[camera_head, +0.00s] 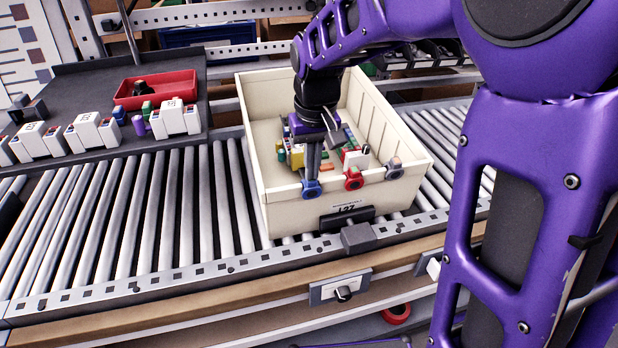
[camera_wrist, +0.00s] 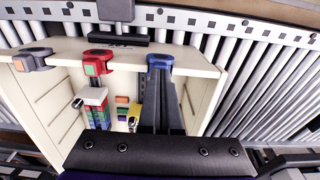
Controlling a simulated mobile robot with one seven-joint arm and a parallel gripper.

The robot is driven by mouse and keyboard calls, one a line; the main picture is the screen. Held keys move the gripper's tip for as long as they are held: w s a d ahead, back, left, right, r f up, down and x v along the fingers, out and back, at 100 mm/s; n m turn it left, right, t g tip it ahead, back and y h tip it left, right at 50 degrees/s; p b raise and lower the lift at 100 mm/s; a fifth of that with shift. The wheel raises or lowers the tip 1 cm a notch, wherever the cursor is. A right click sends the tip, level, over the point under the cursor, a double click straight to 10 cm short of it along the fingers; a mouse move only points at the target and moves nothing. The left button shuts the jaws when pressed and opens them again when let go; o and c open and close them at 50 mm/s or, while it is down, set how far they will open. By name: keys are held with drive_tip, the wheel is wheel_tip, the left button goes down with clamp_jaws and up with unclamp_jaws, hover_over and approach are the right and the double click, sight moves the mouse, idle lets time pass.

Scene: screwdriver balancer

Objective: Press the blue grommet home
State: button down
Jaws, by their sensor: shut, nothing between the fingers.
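The blue grommet (camera_head: 311,189) sits on the near wall of the cream bin (camera_head: 288,213), at the left of a row of three. My gripper (camera_head: 312,174) points down with its fingers shut and empty, their tips at the top of the blue grommet. In the wrist view the blue grommet (camera_wrist: 160,60) shows just past my fingertips (camera_wrist: 160,74), which hide part of it. I cannot tell whether the tips touch it or how deep it sits. A red grommet (camera_head: 353,179) and a grey grommet (camera_head: 394,168) sit on the same wall to its right.
The bin stands on a roller conveyor (camera_head: 100,220) and holds several coloured parts (camera_head: 345,150). A black label holder (camera_head: 346,218) is on its front. A red tray (camera_head: 155,88) and several white parts (camera_head: 88,132) stand on a dark shelf at left. Rollers left of the bin are clear.

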drive_tip(key=shift+r, duration=0.15)
drive_tip(key=r+p, duration=0.2)
drive_tip(key=r, duration=0.1)
drive_tip(key=r+p, duration=0.1)
drive_tip(key=p, duration=0.1)
drive_tip(key=shift+s+r, duration=0.3)
drive_tip(key=shift+r, duration=0.1)
drive_tip(key=shift+w, duration=0.1)
idle(0.3)
